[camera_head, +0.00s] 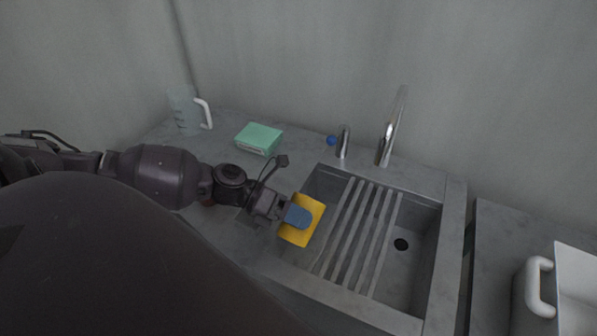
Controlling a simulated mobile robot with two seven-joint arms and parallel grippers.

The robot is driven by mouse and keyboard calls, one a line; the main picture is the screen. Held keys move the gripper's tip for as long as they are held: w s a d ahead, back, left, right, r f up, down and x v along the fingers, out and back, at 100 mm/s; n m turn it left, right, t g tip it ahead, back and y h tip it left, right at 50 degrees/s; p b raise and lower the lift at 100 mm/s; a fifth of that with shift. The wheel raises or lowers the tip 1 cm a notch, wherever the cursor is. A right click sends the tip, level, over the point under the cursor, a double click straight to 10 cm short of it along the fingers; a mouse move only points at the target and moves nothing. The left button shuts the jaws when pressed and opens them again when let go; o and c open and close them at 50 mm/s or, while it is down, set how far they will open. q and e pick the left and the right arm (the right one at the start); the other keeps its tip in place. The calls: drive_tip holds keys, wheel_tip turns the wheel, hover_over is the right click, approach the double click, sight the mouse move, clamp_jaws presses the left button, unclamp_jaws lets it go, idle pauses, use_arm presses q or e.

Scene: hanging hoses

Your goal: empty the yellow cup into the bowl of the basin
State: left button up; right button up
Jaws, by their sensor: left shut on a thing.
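The yellow cup (291,235) is at the left edge of the basin, tilted, with its open side hard to make out. My left gripper (298,216) is shut on it; a blue finger lies across the cup's face. The basin (453,220) is a grey sink set in the counter. Its bowl (405,268) has a dark drain hole on the right, and pale slats (357,222) lie across its left and middle part. The cup is over the left side of the bowl. What is in the cup cannot be seen. My right gripper is not in view.
A metal tap (391,130) and a short metal cylinder (343,142) stand behind the basin, near a small blue ball (331,140). A green box (259,138) and a clear jug (186,111) stand back left. A white handled container (570,290) is at right.

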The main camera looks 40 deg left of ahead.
use_arm(q)
drive_tip(key=shift+f+n+b, duration=0.1)
drive_tip(key=shift+n+b, duration=0.25)
drive_tip(key=shift+n, duration=0.05)
drive_tip(key=shift+w+p, duration=0.1)
drive_tip(key=shift+p, duration=0.3)
drive_tip(key=shift+g, duration=0.4)
drive_tip(key=shift+w+f+n+g+p, duration=0.15)
drive_tip(key=shift+w+n+g+p, duration=0.15)
drive_tip(key=shift+n+p, duration=0.8)
drive_tip(key=shift+a+g+p, duration=0.1)
drive_tip(key=shift+g+p, duration=0.2)
drive_tip(key=shift+p, duration=0.5)
drive_tip(key=shift+w+r+n+p, duration=0.2)
drive_tip(key=shift+w+n+p, duration=0.15)
drive_tip(key=shift+p, duration=0.65)
drive_tip(key=shift+w+r+n+g+p, duration=0.2)
drive_tip(key=shift+n+g+p, duration=0.4)
drive_tip(key=shift+p, duration=0.5)
drive_tip(key=shift+w+a+n+g, duration=0.1)
drive_tip(key=shift+w+n+g, duration=0.15)
drive_tip(key=shift+n+g, duration=0.1)
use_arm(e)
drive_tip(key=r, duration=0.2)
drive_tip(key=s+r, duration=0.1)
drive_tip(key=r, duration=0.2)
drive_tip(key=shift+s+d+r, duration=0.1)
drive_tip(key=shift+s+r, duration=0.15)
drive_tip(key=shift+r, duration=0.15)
